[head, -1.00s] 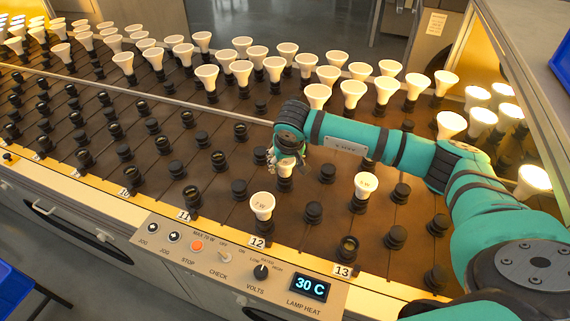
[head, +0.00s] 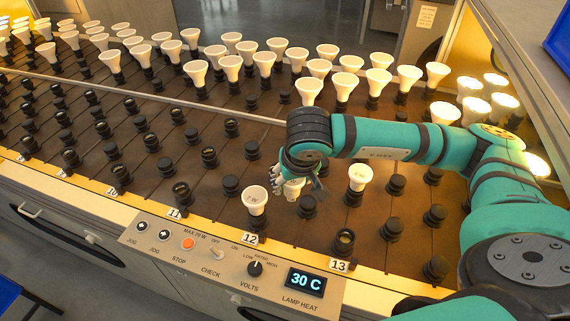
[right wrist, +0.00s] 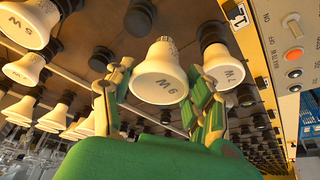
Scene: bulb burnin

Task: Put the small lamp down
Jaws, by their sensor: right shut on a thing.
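My right gripper (head: 290,186) is shut on a small white lamp (head: 294,191), partly hidden by the fingers in the head view. In the right wrist view the lamp (right wrist: 159,76) sits between the two green fingers (right wrist: 160,100), its broad face towards the camera, marked 6 W upside down. In the head view it hangs over the rack between a 7 W lamp (head: 256,196) and a 5 W lamp (head: 359,175), just left of an empty dark socket (head: 307,206). I cannot tell whether its base touches a socket. My left gripper is not in view.
The brown rack (head: 215,208) carries rows of empty dark sockets, with many white lamps behind. Several lit lamps (head: 474,107) stand at right. A control panel (head: 215,262) reading 30 C runs along the front edge, with row plates 11, 12 and 13.

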